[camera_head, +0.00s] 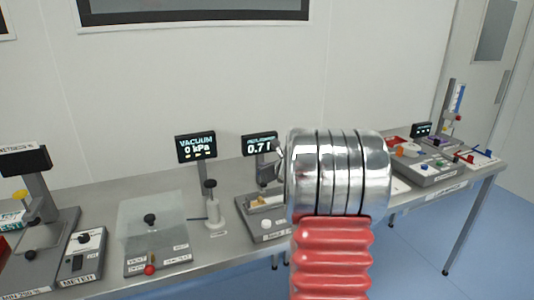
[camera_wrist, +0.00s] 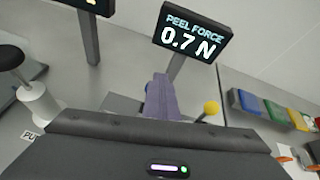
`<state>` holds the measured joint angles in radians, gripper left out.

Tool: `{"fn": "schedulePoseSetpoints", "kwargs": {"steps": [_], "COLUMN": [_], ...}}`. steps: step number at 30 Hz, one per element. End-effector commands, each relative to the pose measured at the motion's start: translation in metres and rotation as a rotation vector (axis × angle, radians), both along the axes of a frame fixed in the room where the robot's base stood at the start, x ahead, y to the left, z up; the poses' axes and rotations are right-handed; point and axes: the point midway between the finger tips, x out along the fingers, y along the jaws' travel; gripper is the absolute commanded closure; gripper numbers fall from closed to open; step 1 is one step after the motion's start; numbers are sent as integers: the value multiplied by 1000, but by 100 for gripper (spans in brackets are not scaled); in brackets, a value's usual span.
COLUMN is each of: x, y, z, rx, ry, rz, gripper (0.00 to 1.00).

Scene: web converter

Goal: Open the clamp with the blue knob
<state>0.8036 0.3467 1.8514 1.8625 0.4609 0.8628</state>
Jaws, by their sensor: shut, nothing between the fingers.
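My gripper (camera_wrist: 160,84) shows in the wrist view as a narrow purple-grey pair of fingers, shut and empty, pointing toward the base of the peel force display. In the head view my arm hides most of it. A grey console (camera_head: 432,175) at the right of the bench carries several small coloured parts, some bluish. They are too small to tell whether one is the blue knob of the clamp. A yellow knob (camera_wrist: 211,108) stands just right of the fingers there.
The peel force display (camera_wrist: 192,35) reads 0.7 N; it also shows in the head view (camera_head: 259,145). A vacuum display (camera_head: 196,147) and a black-knobbed post (camera_head: 212,205) stand left of my arm. A clear cover (camera_head: 153,222) sits further left.

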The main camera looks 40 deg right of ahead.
Motion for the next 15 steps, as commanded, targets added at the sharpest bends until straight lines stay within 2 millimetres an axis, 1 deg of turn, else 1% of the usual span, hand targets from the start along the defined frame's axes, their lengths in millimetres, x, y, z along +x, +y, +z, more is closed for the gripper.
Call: {"fn": "schedulePoseSetpoints", "kwargs": {"steps": [15], "x": [-1], "y": [0], "z": [63], "rx": [-6], "ry": [-7], "rz": [6], "gripper": [100]}}
